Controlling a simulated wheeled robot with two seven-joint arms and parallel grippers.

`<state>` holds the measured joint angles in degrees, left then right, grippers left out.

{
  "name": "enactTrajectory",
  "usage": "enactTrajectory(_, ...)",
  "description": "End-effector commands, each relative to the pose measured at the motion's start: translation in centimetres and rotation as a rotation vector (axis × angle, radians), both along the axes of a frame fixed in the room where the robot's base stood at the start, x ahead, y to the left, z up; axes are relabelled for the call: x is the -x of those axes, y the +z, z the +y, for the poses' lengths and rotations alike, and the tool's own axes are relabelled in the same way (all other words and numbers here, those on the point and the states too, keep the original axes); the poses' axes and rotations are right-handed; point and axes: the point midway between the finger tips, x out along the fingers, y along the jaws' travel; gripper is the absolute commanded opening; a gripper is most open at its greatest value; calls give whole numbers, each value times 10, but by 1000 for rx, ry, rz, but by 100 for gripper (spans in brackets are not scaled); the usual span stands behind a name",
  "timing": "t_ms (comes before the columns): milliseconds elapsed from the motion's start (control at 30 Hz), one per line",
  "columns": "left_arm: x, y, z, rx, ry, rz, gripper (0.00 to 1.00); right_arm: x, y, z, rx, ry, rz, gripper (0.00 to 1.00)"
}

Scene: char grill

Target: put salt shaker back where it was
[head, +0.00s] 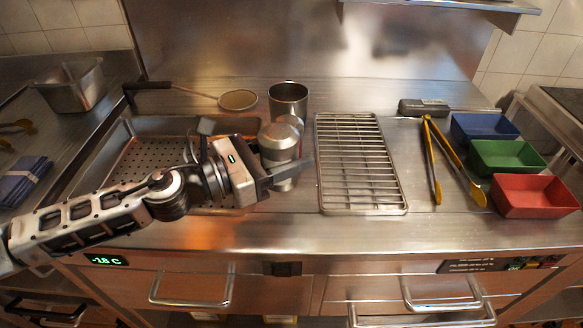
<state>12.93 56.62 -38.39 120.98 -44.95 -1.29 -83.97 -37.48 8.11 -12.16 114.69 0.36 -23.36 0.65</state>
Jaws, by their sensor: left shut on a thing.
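The salt shaker (279,139) appears as a silvery metal shaker with a domed top, between the perforated pan and the wire rack. My left gripper (290,172) reaches in from the left and is shut on it, with the fingers across its body. The shaker looks about upright. Its lower part is partly hidden by the fingers, and I cannot tell whether its base touches the counter. Another rounded metal top (291,121) shows just behind it, mostly hidden. My right gripper is not in view.
An open metal cup (289,100) stands close behind the shaker. A perforated pan (140,160) lies left, a wire rack (360,165) right. Yellow tongs (433,160) and blue (484,127), green (506,156) and red (534,196) bins are farther right. The counter's front strip is clear.

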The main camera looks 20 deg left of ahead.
Motion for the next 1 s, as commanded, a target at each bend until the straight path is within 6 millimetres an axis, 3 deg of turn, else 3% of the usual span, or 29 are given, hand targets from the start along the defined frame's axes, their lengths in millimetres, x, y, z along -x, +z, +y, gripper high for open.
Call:
enactTrajectory(200, -22, -26, -1, 1, 1, -4, 24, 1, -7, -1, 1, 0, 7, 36)
enactTrajectory(533, -29, -62, -1, 4, 2, 1, 24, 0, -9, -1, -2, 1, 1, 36)
enactTrajectory(967, -29, -69, -1, 0, 1, -4, 24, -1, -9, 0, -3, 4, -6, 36)
enactTrajectory(1000, -29, -68, -1, -1, 1, -2, 64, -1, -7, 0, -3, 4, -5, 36)
